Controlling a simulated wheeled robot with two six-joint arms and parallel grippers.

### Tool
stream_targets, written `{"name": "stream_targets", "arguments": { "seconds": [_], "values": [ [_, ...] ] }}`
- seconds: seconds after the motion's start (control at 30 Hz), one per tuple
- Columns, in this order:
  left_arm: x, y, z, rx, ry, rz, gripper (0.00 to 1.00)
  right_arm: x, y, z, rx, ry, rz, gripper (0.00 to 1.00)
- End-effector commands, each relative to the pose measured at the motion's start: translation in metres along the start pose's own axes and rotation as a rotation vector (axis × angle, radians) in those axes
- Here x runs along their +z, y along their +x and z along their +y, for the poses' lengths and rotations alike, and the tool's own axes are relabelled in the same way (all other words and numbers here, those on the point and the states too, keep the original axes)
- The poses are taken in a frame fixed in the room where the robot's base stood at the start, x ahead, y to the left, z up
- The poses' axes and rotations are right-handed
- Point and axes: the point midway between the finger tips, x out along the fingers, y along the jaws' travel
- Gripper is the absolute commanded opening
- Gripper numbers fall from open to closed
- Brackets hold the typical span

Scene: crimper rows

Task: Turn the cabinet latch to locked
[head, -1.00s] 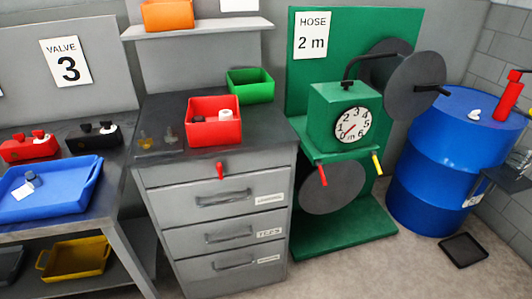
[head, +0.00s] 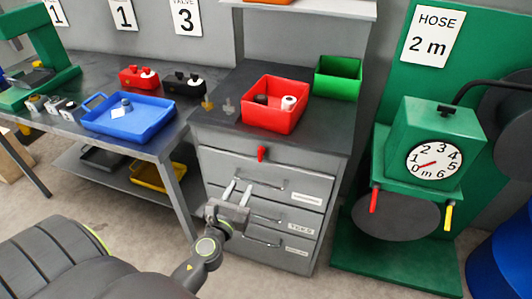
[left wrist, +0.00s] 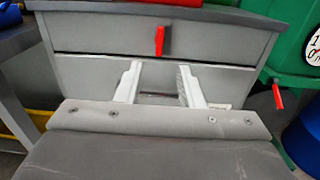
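The grey drawer cabinet (head: 222,140) stands in the middle of the head view. Its red latch (head: 262,154) is on the front above the top drawer handle and hangs straight down. In the left wrist view the red latch (left wrist: 160,40) also points down, above and ahead of the fingers. My left gripper (head: 238,188) is in front of the drawers, below the latch and apart from it. Its two fingers (left wrist: 158,85) are spread with nothing between them. My right gripper is not in view.
A red bin (head: 272,118) and a green bin (head: 338,86) stand on the cabinet top. A bench with a blue tray (head: 130,128) is at left. The green hose stand (head: 397,262), with red and yellow levers, is at right.

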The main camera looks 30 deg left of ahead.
Motion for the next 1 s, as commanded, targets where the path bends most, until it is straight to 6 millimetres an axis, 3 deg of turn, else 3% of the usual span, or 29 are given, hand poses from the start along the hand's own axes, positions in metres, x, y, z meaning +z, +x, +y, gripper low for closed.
{"name": "stream_targets", "arguments": {
  "seconds": [0.17, 0.6, 0.8, 1.0],
  "values": [
    [0.003, 0.035, 0.000, 0.000, -0.001, -0.002, 0.35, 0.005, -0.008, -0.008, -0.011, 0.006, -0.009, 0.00],
    [0.000, 0.122, 0.000, 0.000, -0.003, -0.001, 0.35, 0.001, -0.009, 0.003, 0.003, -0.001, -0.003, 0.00],
    [-0.001, 0.147, 0.000, 0.001, -0.004, 0.001, 0.35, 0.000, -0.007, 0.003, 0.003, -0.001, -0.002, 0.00],
    [-0.001, 0.156, 0.000, 0.001, -0.005, 0.002, 0.35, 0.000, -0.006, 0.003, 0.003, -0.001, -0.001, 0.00]
  ]
}}
